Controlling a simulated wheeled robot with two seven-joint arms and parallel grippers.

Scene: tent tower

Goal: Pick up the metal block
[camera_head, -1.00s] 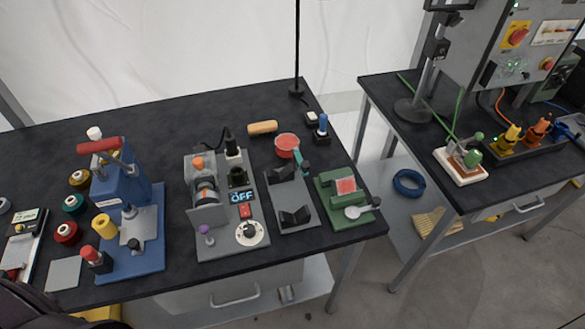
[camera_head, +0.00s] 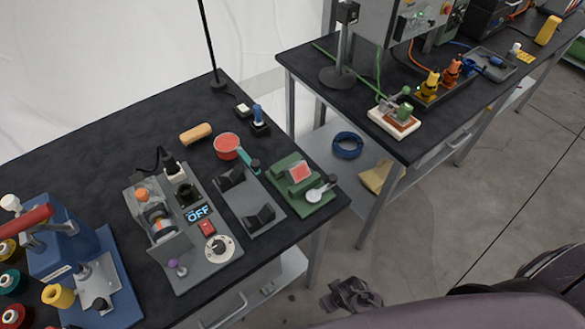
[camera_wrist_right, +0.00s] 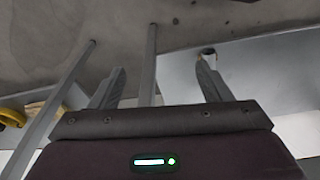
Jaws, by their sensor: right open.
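I cannot single out a metal block with certainty. A grey cradle plate (camera_head: 243,197) with two dark notched blocks lies on the near black table. Left of it is a grey machine (camera_head: 170,235) with an OFF display. Right of it is a green fixture (camera_head: 305,199) with a red-topped piece and a small spoon-like part. My right gripper (camera_wrist_right: 160,72) shows in the right wrist view, its fingers apart with nothing between them, above the floor beside table legs. My left gripper is not in view.
A blue press (camera_head: 70,265) stands at the left. A red dish (camera_head: 227,146), a tan cylinder (camera_head: 196,133) and a dark pole base lie behind the cradle. A second table (camera_head: 375,153) stands to the right, with a gap and a blue coil (camera_head: 347,145) on its lower shelf.

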